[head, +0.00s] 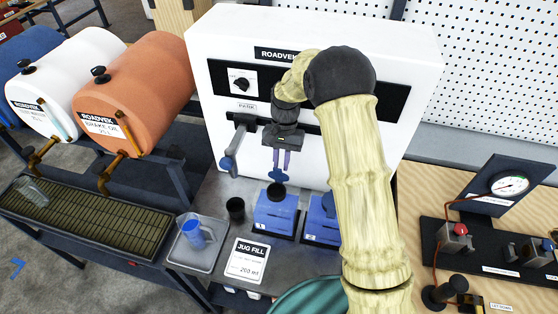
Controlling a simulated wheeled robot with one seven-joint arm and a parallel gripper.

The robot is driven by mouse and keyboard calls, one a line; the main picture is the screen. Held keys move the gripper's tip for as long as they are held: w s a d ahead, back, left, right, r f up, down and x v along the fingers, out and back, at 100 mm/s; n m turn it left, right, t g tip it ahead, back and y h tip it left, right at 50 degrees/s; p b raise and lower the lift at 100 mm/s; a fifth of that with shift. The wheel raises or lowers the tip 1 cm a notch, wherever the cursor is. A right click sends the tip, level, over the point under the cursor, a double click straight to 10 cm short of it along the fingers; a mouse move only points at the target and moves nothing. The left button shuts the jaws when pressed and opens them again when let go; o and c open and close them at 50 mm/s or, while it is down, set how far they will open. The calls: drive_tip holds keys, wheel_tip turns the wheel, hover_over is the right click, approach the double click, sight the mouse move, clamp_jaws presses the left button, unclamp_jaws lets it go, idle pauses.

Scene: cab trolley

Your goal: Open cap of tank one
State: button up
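Two blue tanks stand side by side below the white cabinet. The left one, tank one (274,214), carries a label that seems to read 1. Its round black cap (276,190) sits on top. My gripper (281,164) is above the cap, in front of the cabinet, pointing down. Its two purple fingers are a little apart with nothing visible between them. They look clear of the cap, though depth is hard to judge. A small blue part (278,176) shows just under the fingertips. The second tank (318,228) is partly hidden by my arm.
A black cup (236,209) stands left of tank one. A blue-handled lever (228,162) juts from the white cabinet (225,60). A jug-fill card (249,260) lies in front. A gauge panel (505,188) stands right.

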drive_tip(key=o, duration=0.3)
drive_tip(key=shift+w+a, duration=0.1)
drive_tip(key=shift+o, duration=1.2)
drive_tip(key=shift+s+r, duration=0.15)
drive_tip(key=shift+s, duration=0.05)
drive_tip(key=b+v, duration=0.2)
drive_tip(key=v, duration=0.5)
drive_tip(key=shift+s+r+b, duration=0.15)
drive_tip(key=shift+r+b, duration=0.2)
drive_tip(key=shift+c, duration=0.4)
